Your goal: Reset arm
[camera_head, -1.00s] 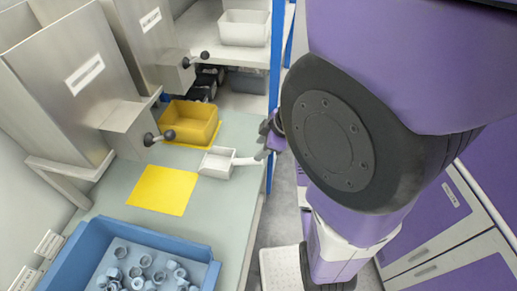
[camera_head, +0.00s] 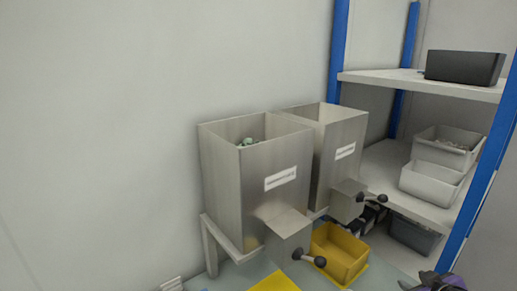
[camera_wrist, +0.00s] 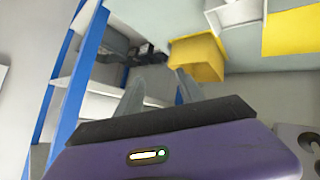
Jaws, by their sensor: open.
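My gripper (camera_wrist: 158,88) shows in the wrist view with its two grey fingers apart and nothing between them. Beyond the fingertips are a yellow bin (camera_wrist: 205,62) and, above it in the picture, part of a small white tray (camera_wrist: 235,14). In the head view, only a small purple and dark part of my arm (camera_head: 436,281) shows at the bottom right edge. The fingers cannot be made out clearly there.
Two metal hoppers (camera_head: 222,180) with knobbed levers stand by the wall. The yellow bin (camera_head: 341,252) sits below them. A blue-posted shelf (camera_head: 395,80) at right holds a black box (camera_head: 464,67) and white bins (camera_head: 432,184). A yellow mat (camera_head: 274,284) lies at the bottom.

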